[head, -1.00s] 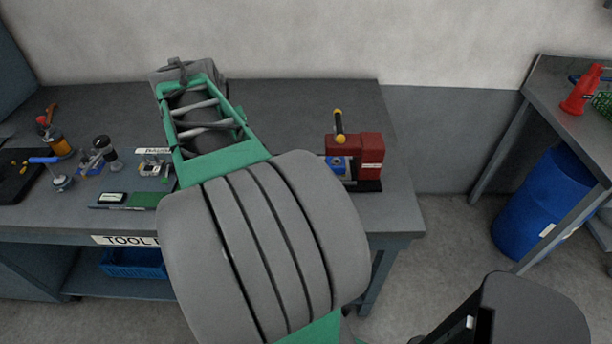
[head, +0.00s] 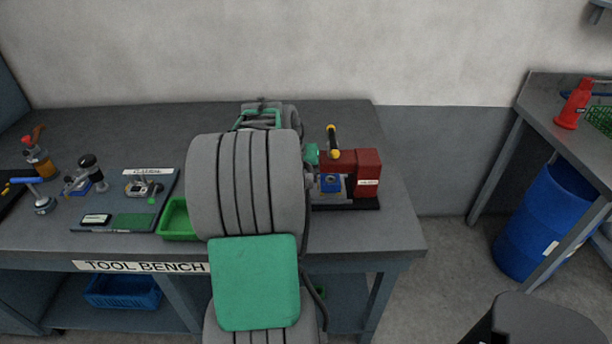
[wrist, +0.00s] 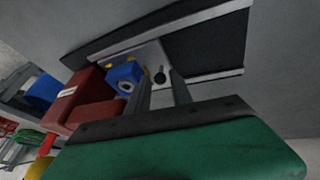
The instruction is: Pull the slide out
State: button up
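The red machine (head: 368,170) stands near the right end of the bench, with a blue block (head: 330,183) on its left side and a black base below. It also shows in the wrist view (wrist: 90,97), with the blue block (wrist: 124,77) beside a pale metal plate (wrist: 145,55), which looks like part of the slide. A small dark knob (wrist: 160,75) stands out from the plate. My gripper (wrist: 160,84) has its two grey fingers apart, one on each side of the knob; I cannot tell whether they touch it. In the head view my arm hides the fingers.
A lever with a yellow end (head: 334,143) stands up at the machine. A green tray (head: 176,220) lies left of my arm, and small tools and a mat (head: 135,221) lie farther left. A blue barrel (head: 545,225) stands under the right table (head: 560,103).

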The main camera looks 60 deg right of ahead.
jog(key=shift+c, duration=0.6)
grip_shut()
dwell(0.7)
